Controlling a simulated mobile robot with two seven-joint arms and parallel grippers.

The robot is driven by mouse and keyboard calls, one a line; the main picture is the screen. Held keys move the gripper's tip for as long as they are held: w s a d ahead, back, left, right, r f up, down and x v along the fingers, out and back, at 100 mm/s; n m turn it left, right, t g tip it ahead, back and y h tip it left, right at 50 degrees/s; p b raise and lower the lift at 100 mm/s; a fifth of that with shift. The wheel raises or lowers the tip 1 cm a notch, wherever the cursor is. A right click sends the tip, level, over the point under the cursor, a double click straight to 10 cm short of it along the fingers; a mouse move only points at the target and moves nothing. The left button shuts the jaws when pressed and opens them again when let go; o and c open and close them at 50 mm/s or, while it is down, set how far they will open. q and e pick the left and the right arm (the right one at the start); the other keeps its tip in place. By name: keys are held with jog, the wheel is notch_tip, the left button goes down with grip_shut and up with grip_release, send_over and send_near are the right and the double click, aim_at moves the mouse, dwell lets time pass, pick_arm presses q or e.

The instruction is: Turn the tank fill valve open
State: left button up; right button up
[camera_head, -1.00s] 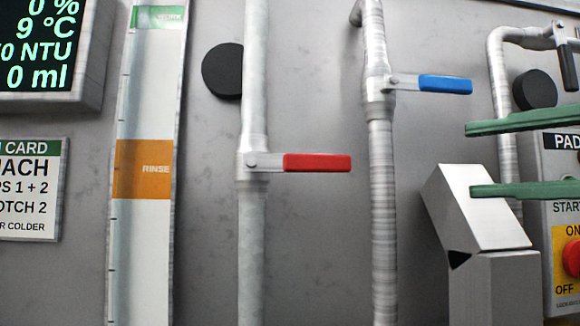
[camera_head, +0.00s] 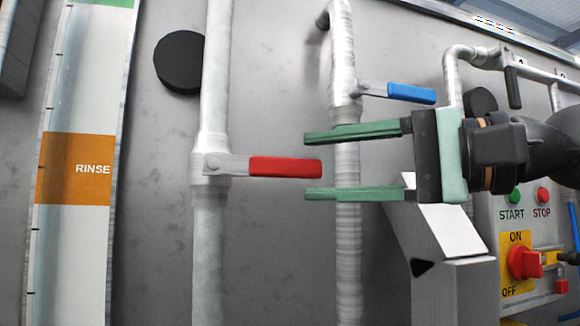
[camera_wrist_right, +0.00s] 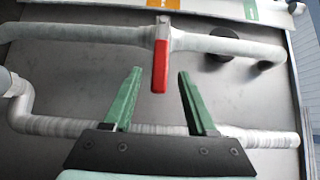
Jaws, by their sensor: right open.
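A valve with a red lever handle (camera_head: 286,167) sits on the left vertical pipe, its lever pointing right, across the pipe. A second valve with a blue handle (camera_head: 411,93) sits on the middle pipe. Neither handle has a readable label, so I cannot tell by name which is the tank fill valve. My right gripper (camera_head: 312,165) is open, its green fingers level with the red handle's tip, one above and one below. In the right wrist view the red handle (camera_wrist_right: 160,66) points in between the open fingertips (camera_wrist_right: 160,72). My left gripper is not in view.
A grey metal box with a slanted top (camera_head: 440,228) stands below my right gripper. A control panel (camera_head: 515,213) with start and stop buttons and a red knob is at right. A sight gauge with an orange rinse band (camera_head: 75,168) is at left.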

aim_at(300, 168)
jog(key=x, duration=0.4)
jog(key=shift+w+a, duration=0.2)
jog(key=shift+a, duration=0.15)
grip_shut()
dwell(1.2)
